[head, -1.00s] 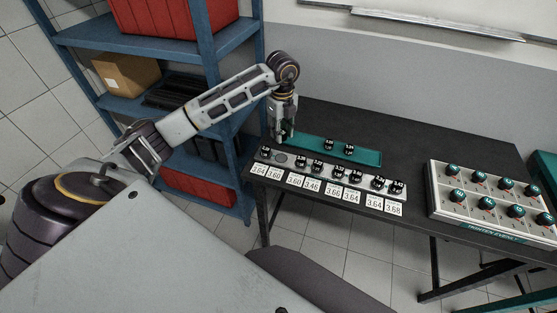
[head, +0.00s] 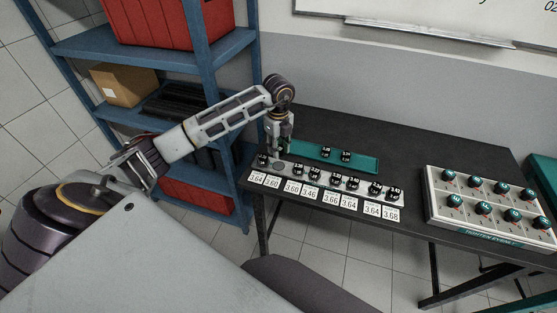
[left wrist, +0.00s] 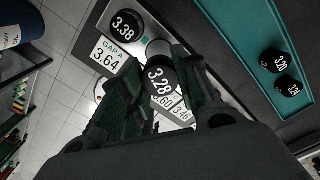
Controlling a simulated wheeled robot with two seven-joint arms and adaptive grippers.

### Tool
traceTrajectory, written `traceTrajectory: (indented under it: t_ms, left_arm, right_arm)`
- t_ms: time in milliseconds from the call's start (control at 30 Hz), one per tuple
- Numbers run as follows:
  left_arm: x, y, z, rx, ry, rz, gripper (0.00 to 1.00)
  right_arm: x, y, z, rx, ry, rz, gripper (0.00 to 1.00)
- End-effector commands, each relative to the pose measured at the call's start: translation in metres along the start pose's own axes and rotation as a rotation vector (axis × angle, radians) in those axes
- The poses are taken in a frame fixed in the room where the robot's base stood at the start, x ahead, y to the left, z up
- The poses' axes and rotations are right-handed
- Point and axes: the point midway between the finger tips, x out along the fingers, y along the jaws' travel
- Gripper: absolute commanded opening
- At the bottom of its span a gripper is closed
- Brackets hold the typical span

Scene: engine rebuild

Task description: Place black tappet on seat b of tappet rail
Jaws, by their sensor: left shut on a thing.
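The tappet rail (head: 346,190) lies along the front left of the dark table, with black tappets on most seats. Its second seat from the left (head: 279,166) shows as a bare grey disc; I take it as seat b. My left gripper (head: 277,154) is just above and behind that seat. In the left wrist view it is shut on a black tappet (left wrist: 160,79) marked 3.28. A grey round surface (left wrist: 159,48) shows just beyond it, beside the 3.38 tappet (left wrist: 125,25). I cannot tell whether the held tappet touches the rail. My right gripper is not in view.
White gap cards (head: 291,187) line the rail's front. A teal tray (head: 366,163) with two black tappets (head: 326,153) lies behind the rail. A box with several knobs (head: 485,210) stands at right. A blue shelf (head: 150,42) stands left of the table.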

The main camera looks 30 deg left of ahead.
Motion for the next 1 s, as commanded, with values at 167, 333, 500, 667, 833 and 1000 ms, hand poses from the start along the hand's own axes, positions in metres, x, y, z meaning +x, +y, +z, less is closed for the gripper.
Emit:
traceTrajectory:
  t_ms: [167, 333, 500, 667, 833, 1000]
  left_arm:
    - [0.021, 0.0, 0.0, -0.001, 0.001, 0.001, 0.07]
    - [0.026, 0.0, 0.0, -0.001, 0.0, 0.0, 0.07]
    - [0.026, 0.0, 0.0, -0.001, 0.0, 0.0, 0.07]
    - [0.029, 0.0, 0.0, -0.001, 0.001, 0.001, 0.07]
    - [0.045, 0.001, 0.0, 0.0, 0.001, 0.003, 0.07]
    - [0.061, 0.001, 0.0, -0.001, 0.001, 0.002, 0.07]
  right_arm:
    - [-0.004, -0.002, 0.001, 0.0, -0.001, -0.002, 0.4]
    - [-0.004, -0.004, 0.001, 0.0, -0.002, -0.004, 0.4]
    - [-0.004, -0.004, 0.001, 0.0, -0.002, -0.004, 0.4]
    - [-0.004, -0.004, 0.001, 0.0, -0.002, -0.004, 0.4]
    - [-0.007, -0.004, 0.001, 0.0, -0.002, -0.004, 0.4]
    - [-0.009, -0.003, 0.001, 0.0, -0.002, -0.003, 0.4]
